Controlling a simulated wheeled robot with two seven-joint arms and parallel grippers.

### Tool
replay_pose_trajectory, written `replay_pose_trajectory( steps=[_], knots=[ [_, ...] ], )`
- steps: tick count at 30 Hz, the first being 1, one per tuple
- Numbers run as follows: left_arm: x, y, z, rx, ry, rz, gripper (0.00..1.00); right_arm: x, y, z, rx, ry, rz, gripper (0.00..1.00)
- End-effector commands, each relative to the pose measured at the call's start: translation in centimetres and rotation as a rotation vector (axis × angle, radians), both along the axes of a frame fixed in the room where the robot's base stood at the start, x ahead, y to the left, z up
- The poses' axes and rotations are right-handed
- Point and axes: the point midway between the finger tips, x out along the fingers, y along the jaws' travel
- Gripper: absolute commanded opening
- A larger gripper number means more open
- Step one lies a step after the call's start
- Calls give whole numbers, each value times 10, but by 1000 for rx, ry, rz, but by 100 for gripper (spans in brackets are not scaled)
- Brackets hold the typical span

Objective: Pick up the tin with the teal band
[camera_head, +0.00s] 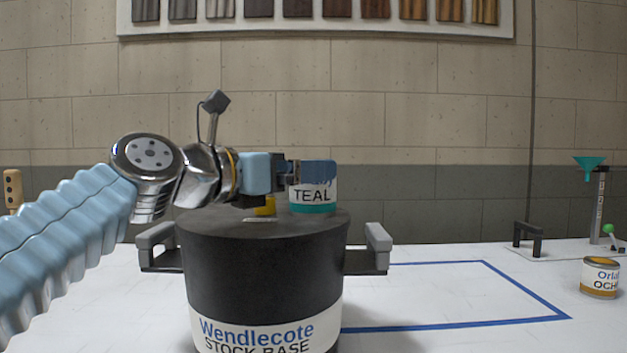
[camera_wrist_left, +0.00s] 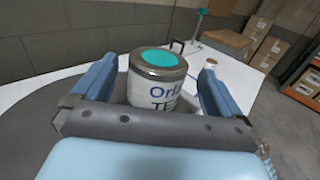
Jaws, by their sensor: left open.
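The tin with the teal band (camera_head: 313,196) stands upright on the dark lid of a large black drum (camera_head: 265,270). Its white label reads TEAL, and its upper part is hidden behind my gripper in the head view. In the left wrist view the tin (camera_wrist_left: 155,88) shows a teal disc on its silver-rimmed top. My left gripper (camera_head: 318,172) comes in from the left at the tin. In the left wrist view its two blue fingers (camera_wrist_left: 152,85) are apart, one on each side of the tin. My right gripper is not in view.
The drum has grey side handles (camera_head: 378,240). Blue tape (camera_head: 525,295) marks an area on the white table. A tin with an ochre band (camera_head: 600,278) stands at the right, near a stand (camera_head: 600,205) with a teal funnel. The taped area looks clear.

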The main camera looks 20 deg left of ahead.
Motion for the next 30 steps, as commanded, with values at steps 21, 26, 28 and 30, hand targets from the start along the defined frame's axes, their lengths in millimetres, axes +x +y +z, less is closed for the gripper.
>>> replay_pose_trajectory(
  steps=[21, 26, 28, 30],
  knots=[
    [53, -28, -3, -1, -1, 0, 100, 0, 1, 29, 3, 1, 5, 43],
    [53, -28, -3, 0, -1, 0, 77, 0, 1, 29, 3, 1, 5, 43],
    [53, -28, -3, 0, -1, 0, 66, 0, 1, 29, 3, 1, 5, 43],
    [53, -28, -3, 0, -1, 0, 56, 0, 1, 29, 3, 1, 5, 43]
  ],
)
